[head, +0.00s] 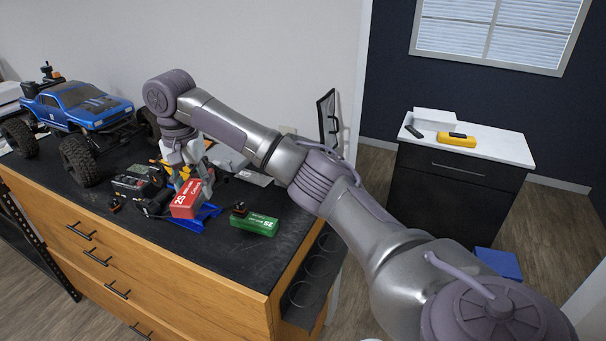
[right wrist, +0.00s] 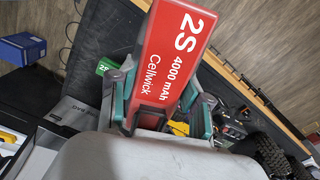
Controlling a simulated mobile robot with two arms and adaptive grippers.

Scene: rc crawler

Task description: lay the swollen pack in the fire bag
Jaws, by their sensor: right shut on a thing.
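My right gripper (head: 187,178) is shut on a red battery pack (head: 187,200) labelled 2S and Cellwick. The pack hangs below the fingers, just above or at a blue stand on the bench; I cannot tell whether they touch. In the right wrist view the red pack (right wrist: 176,62) sits between the fingers (right wrist: 160,110); swelling is not clear. A flat grey pouch with lettering, apparently the fire bag (right wrist: 75,120), lies at the lower left there. In the head view a grey flat piece (head: 255,178) behind the arm seems to be it, partly hidden. My left gripper is out of view.
A green pack (head: 254,224) lies right of the blue stand (head: 207,217). A charger (head: 130,185) and small parts crowd the left, before a blue crawler truck (head: 80,105). The black bench top's front right (head: 250,262) is clear. A black upright panel (head: 328,120) stands behind.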

